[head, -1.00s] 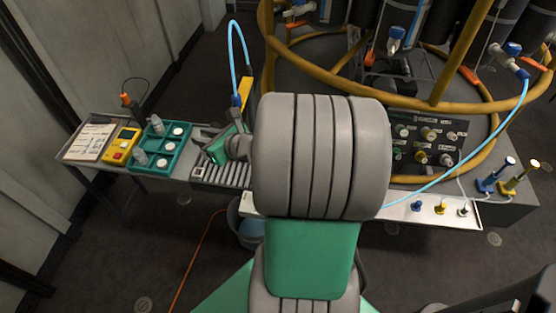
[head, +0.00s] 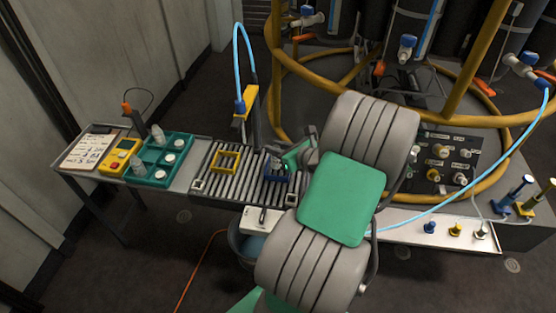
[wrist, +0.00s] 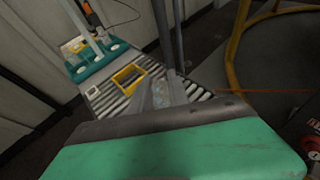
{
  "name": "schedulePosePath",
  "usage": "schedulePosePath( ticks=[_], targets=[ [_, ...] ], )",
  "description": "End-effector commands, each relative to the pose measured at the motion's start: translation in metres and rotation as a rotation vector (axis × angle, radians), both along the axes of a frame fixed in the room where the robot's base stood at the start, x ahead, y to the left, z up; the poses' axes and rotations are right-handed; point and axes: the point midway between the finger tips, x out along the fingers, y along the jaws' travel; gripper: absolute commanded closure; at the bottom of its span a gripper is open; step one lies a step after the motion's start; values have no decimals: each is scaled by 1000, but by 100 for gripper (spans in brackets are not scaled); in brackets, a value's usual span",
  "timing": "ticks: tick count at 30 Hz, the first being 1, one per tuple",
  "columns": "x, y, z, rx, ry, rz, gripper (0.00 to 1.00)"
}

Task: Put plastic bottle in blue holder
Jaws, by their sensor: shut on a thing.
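The blue holder (head: 270,177) sits on the grey roller conveyor, partly hidden by my gripper and arm. My gripper (head: 281,165) is at the blue holder. In the wrist view, my gripper (wrist: 163,93) is shut on a clear plastic bottle (wrist: 161,97), which shows between the fingers. I cannot tell how far the bottle is inside the holder. A yellow holder (head: 226,161) stands to the left on the rollers and also shows in the wrist view (wrist: 128,77).
A teal tray (head: 148,177) at the left holds two more clear bottles (head: 158,135) and white round pieces. A yellow meter (head: 119,158) and clipboard (head: 88,150) lie beyond it.

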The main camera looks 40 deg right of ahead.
Motion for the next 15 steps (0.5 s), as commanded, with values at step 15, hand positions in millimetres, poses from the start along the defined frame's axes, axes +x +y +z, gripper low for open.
schedulePosePath(
  ticks=[15],
  targets=[
    [6, -12, -45, -2, 0, 0, 100]
  ],
)
